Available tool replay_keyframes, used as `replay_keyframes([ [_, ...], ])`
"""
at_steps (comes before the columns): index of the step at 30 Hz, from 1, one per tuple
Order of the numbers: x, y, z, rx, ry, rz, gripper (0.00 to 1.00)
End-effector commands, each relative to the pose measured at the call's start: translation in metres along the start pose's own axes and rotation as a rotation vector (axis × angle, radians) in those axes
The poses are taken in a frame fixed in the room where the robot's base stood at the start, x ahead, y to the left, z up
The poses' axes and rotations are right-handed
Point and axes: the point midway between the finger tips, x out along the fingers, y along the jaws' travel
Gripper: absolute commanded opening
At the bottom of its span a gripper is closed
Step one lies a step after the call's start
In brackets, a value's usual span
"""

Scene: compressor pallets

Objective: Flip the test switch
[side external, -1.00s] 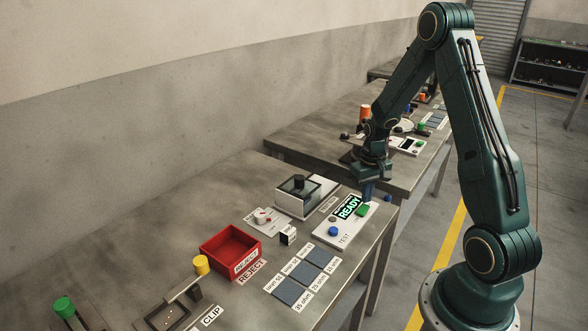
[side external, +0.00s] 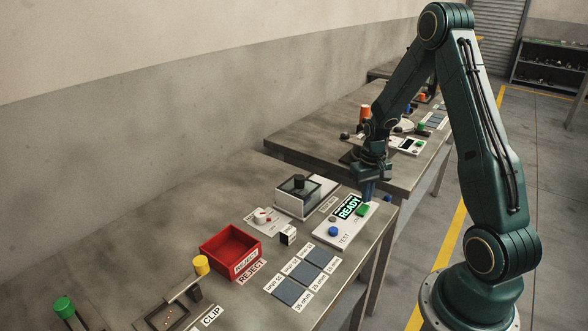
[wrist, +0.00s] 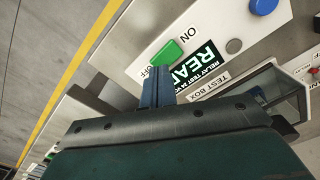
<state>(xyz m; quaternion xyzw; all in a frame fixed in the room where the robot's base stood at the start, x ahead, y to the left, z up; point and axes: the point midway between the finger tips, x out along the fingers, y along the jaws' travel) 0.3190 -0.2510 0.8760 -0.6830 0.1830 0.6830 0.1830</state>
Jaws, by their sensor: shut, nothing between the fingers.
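The test box (side external: 327,240) is a white panel near the table's right edge, with a display (side external: 347,207) that reads READY in the side view. A green switch (side external: 362,210) sits at the panel's far end; in the wrist view the green switch (wrist: 167,54) lies between the words ON and OFF. A blue button (side external: 333,231) labelled TEST is at the near end and also shows in the wrist view (wrist: 263,6). My gripper (side external: 369,197) is shut and empty, pointing down close beside the switch. In the wrist view its blue fingertips (wrist: 158,72) are near the OFF end; contact is unclear.
A box with a dark window (side external: 297,195) stands left of the panel. A red reject bin (side external: 213,243), a dial (side external: 263,216) and dark mats (side external: 292,291) are nearer. A second table (side external: 300,135) with more equipment stands behind.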

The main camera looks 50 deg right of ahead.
Motion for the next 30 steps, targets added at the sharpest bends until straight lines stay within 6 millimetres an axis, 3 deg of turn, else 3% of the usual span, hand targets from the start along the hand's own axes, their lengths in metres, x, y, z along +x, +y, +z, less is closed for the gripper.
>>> replay_keyframes([
  [30,0.0096,0.0000,-0.0001,0.000,-0.001,0.000,0.00],
])
